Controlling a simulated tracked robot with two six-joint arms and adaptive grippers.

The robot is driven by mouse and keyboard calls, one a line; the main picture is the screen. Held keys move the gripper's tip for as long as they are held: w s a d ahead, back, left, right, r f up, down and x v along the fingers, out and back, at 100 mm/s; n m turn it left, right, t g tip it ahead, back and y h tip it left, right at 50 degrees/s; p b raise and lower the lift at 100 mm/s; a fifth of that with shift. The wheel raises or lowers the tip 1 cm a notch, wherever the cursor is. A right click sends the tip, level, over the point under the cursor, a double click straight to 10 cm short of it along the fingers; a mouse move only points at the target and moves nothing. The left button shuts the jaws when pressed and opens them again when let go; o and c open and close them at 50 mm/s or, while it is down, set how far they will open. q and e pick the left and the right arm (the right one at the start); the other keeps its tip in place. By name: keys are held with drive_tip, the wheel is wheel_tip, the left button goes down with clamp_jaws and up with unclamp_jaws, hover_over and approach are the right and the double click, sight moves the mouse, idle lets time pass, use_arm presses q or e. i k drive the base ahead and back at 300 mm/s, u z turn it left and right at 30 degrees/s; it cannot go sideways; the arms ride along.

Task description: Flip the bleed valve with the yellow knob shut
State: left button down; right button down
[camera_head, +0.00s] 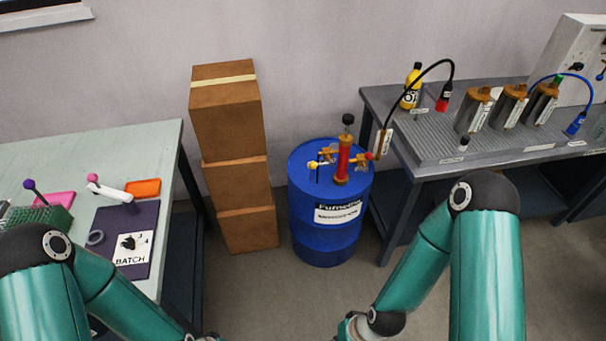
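The yellow knob (312,164) sits at the left end of a brass fitting (329,156) on top of the blue drum (328,225). The fitting joins a red upright pump (343,160) with a black knob (348,119) on top. A red knob (369,155) is on the pump's right side. The yellow-knob valve is too small to tell whether it is open or shut. Both my arms come in from the bottom, well short of the drum. My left gripper is below the picture edge.
Stacked cardboard boxes (231,160) stand left of the drum. A grey workbench (430,153) at the right carries a yellow bottle (411,86) and metal canisters. A pale table (150,145) is at the left. Bare floor (290,290) lies in front of the drum.

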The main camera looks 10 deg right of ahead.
sight(312, 165)
drive_tip(key=u, duration=0.1)
drive_tip(key=i, duration=1)
drive_tip(key=z, duration=0.1)
